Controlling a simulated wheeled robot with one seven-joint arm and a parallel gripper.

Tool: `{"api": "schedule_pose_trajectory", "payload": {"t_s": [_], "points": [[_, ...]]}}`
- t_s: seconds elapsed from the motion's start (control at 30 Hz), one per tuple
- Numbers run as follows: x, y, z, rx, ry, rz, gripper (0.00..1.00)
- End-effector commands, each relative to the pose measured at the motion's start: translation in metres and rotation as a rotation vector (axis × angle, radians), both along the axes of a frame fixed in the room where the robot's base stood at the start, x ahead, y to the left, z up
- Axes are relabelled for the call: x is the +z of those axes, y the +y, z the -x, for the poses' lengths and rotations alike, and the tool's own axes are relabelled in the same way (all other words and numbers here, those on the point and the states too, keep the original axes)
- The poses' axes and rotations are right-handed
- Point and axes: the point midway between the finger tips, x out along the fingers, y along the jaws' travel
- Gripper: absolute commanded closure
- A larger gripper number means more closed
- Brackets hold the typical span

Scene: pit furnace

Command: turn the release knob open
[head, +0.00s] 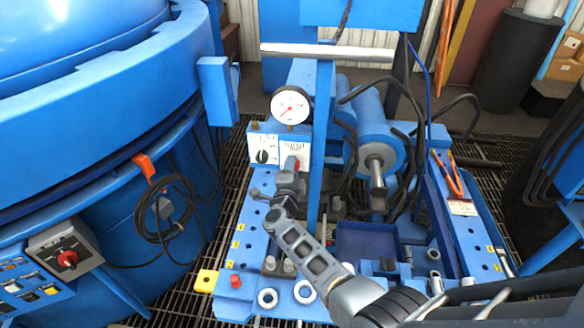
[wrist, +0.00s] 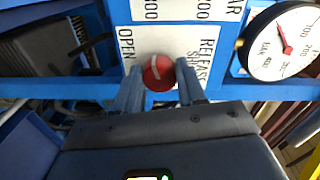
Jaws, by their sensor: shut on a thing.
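The red release knob (wrist: 159,73) is round with a white stripe and sits on a white label plate (wrist: 172,14). The plate reads OPEN on the left and RELEASE and SHUT on the right in the wrist view. The stripe runs roughly up and down, tilted slightly left at its top, between the two words. My gripper (wrist: 158,84) has one finger on each side of the knob and is shut on it. In the head view my gripper (head: 291,176) reaches the right white plate, with a little of the red knob (head: 292,163) showing above it.
A pressure gauge (head: 290,105) stands just above the plates. A black knob (head: 263,156) is on the left plate. A blue post (head: 323,140) rises close to the right of my gripper. The furnace (head: 100,100) fills the left, with a control box (head: 66,252).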

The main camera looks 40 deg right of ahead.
Motion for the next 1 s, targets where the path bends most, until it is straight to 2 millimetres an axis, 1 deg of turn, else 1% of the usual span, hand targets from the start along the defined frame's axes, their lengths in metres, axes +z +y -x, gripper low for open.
{"api": "schedule_pose_trajectory", "payload": {"t_s": [0.5,0.53,0.77,0.8,1.0], "points": [[-0.0013,0.0016,-0.0008,0.004,0.017,0.011,0.91],[-0.0013,0.0016,-0.0008,0.004,0.016,0.01,0.58],[-0.0008,0.0008,-0.0004,0.002,0.016,0.01,0.36],[-0.0007,0.0008,-0.0003,0.002,0.016,0.01,0.35],[-0.0005,0.0007,0.0,0.002,0.014,0.011,0.35]]}}
